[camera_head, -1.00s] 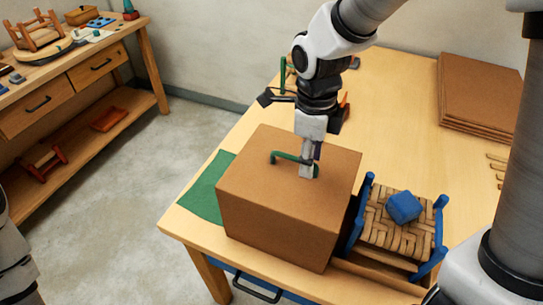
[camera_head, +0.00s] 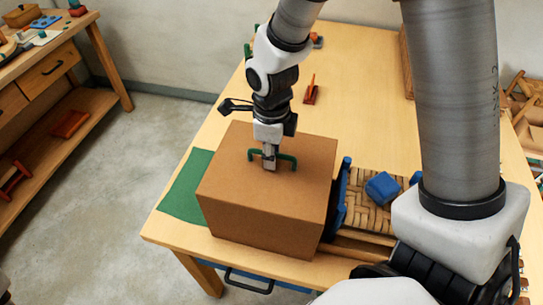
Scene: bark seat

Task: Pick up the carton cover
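The carton cover (camera_head: 255,205) is a brown box with a green handle (camera_head: 288,161) on its top. It stands upright near the table's front left corner, partly over a green mat. My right gripper (camera_head: 269,164) points down at the middle of the handle, with its fingertips at the bar. The fingers overlap in this view, so I cannot tell whether they are open or closed on the handle. What is under the cover is hidden. My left gripper is not in view.
A stool with a woven seat (camera_head: 362,205) and a blue block (camera_head: 382,188) on it lies close to the cover's right side. The green mat (camera_head: 190,192) shows at the left. The wooden table (camera_head: 350,100) is mostly clear behind.

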